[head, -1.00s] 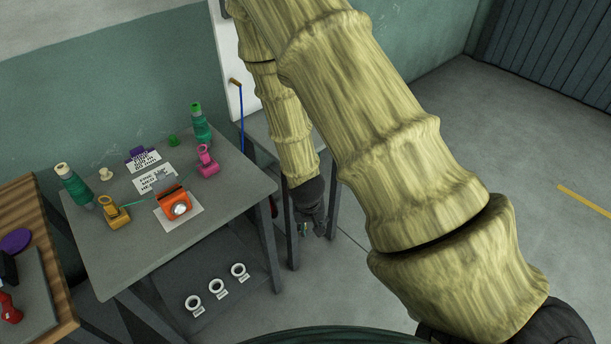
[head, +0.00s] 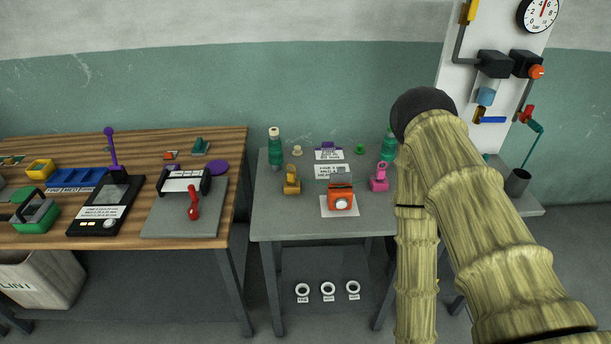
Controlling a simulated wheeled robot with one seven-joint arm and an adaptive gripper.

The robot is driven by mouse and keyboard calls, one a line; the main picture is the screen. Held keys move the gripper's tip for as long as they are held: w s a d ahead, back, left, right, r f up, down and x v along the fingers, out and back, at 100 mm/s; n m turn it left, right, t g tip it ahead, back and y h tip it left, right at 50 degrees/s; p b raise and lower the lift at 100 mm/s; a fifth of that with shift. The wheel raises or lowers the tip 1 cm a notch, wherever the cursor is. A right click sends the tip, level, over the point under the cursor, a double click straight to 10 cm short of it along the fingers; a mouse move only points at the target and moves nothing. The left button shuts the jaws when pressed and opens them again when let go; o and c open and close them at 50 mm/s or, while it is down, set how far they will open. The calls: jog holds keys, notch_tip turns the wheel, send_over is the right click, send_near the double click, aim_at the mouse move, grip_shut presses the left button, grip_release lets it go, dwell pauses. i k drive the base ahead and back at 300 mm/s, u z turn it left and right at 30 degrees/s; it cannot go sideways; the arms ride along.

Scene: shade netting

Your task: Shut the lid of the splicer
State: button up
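The splicer (head: 341,201), a small orange box with a round pale disc on its front, sits on a white sheet (head: 327,212) on the grey table. A grey and orange part stands up at its back, which looks like the lid raised; it is too small to be sure. A yellow-orange holder (head: 291,186) stands to its left and a pink holder (head: 379,182) to its right. My gripper is out of the picture; my forearm runs down past the bottom edge, right of the splicer.
The grey table (head: 278,223) also holds green spools (head: 274,150) and printed cards (head: 331,171). White rings (head: 328,288) lie on the shelf below. A wooden bench (head: 222,217) with tools stands left, a wall panel (head: 500,110) right. My arm covers the table's right side.

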aim_at(341, 177)
jog(key=u, duration=0.8)
jog(key=k, duration=1.05)
jog(key=u, duration=1)
jog(key=i, duration=1.8)
jog(key=z, duration=1.45)
jog(key=i, duration=0.5)
jog(key=z, duration=0.5)
